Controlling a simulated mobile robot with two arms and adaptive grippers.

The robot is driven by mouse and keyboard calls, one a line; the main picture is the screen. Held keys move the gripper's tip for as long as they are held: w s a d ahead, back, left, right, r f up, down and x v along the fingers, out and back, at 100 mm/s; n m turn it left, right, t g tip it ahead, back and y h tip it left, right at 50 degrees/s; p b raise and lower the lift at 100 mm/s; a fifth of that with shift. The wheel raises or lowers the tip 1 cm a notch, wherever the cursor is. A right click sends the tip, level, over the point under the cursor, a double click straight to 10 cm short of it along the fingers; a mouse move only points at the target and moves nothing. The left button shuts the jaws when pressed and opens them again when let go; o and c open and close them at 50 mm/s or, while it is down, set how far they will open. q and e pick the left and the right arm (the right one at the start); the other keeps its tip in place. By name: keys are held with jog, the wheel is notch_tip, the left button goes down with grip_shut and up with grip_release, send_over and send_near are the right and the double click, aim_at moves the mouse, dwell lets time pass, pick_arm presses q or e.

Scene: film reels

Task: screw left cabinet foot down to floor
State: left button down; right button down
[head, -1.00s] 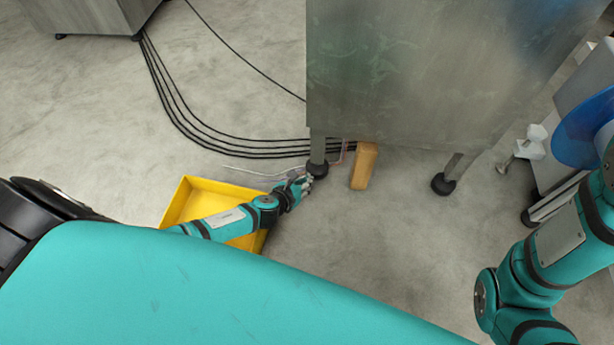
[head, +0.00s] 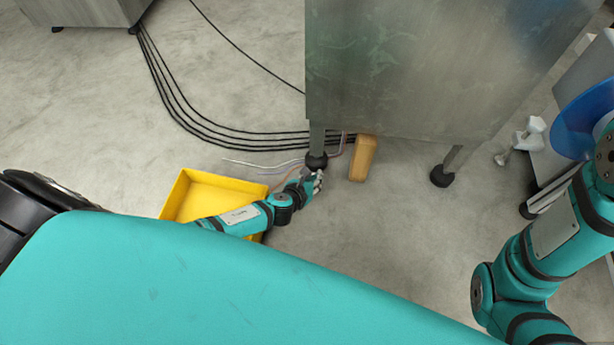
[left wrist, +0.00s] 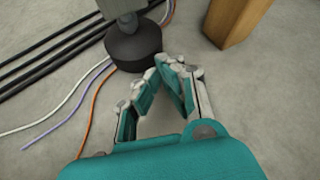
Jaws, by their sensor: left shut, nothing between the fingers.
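The left cabinet foot (head: 316,163) is a round black pad under a grey leg of the metal cabinet (head: 400,75). In the left wrist view the foot (left wrist: 134,48) lies just beyond my fingertips, slightly left. Whether they touch it I cannot tell. My left gripper (head: 315,180) is low by the near side of the foot. In the left wrist view its fingertips (left wrist: 170,66) meet with nothing between them. Whether the foot meets the floor is unclear. My right arm shows at the right, but its gripper is out of view.
A wooden block (head: 363,158) stands just right of the foot. Black cables (head: 225,137) and thin coloured wires (left wrist: 75,110) run left of it. A yellow tray (head: 178,193) is beside my left forearm.

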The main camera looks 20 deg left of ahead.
pick_arm(q)
jog(key=shift+w+d, duration=0.1)
jog(key=shift+d, duration=0.1)
jog(key=shift+w+a, duration=0.2)
jog(key=shift+w, duration=0.05)
